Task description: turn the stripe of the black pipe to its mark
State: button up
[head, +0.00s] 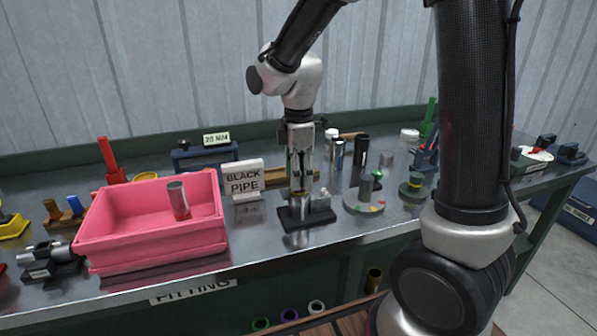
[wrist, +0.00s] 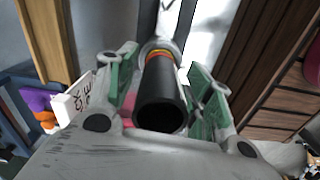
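The black pipe (wrist: 160,98) stands between the two fingers of my gripper (wrist: 163,82) in the wrist view, its open end facing the camera. A yellow-orange band (wrist: 158,55) and a pale collar show near its far end. Narrow gaps seem to show between the pipe and both green-padded fingers, so the gripper looks open around it. In the head view my gripper (head: 301,182) points down over a dark stand (head: 310,218), hiding most of the pipe. The "BLACK PIPE" sign (head: 243,181) stands left of it. I cannot make out the mark or the pipe's stripe direction.
A pink bin (head: 150,252) holding a grey-and-red cylinder (head: 179,199) is left of the stand. A round disc with coloured patches (head: 364,203) is close on the right. Dark cylinders (head: 361,150) stand behind. The bench's front edge is close to the stand.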

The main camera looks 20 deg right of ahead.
jog(key=c, duration=0.9)
jog(key=m, duration=0.9)
